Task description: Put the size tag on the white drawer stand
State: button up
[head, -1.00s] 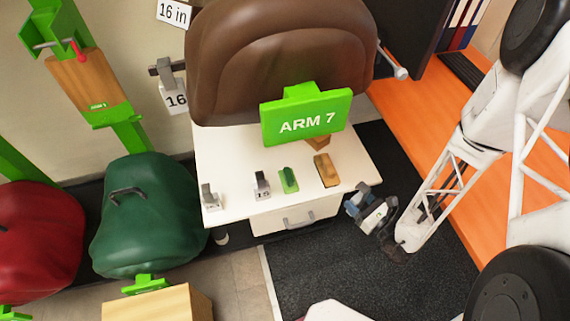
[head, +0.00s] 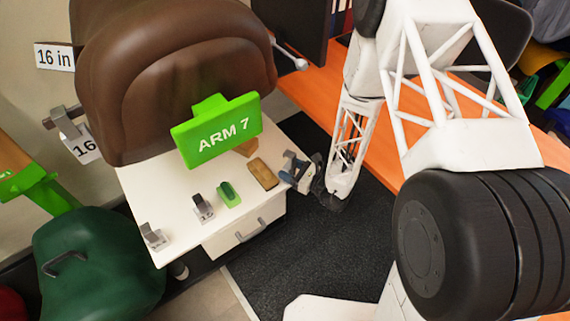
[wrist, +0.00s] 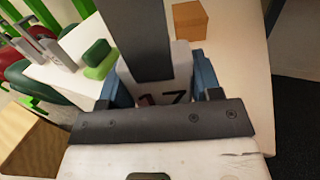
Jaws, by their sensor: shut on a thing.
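My gripper (head: 298,172) is at the right edge of the white drawer stand (head: 185,178), close to the wooden brush. In the wrist view my gripper (wrist: 160,85) has its blue fingers shut on the size tag (wrist: 182,62), a pale tag with a dark grey upright part and a partly covered number that looks like 17. The tag appears over or beside the stand top (wrist: 232,50); I cannot tell whether it touches. In the head view the tag is mostly hidden by the fingers.
On the stand are a wooden brush (head: 263,173), a green pad (head: 228,194), two grey clip tags (head: 203,208) (head: 152,237) and a wooden block (head: 247,147).

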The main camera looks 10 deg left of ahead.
jog(key=shift+w+a+f, duration=0.1)
jog(key=shift+w+a, duration=0.25)
jog(key=shift+w, duration=0.45)
jog(key=shift+w+a+f, duration=0.1)
jog(key=shift+w+a, duration=0.3)
jog(key=shift+w, duration=0.4)
jog(key=shift+w+a+f, duration=0.1)
jog(key=shift+w+a, duration=0.25)
jog(key=shift+w, duration=0.45)
jog(key=shift+f, duration=1.7)
jog(key=shift+f, duration=0.1)
jog(key=o, duration=1)
jog(key=shift+c, duration=0.2)
jog(key=shift+s+d, duration=0.15)
jog(key=shift+d, duration=0.3)
jog(key=v, duration=1.1)
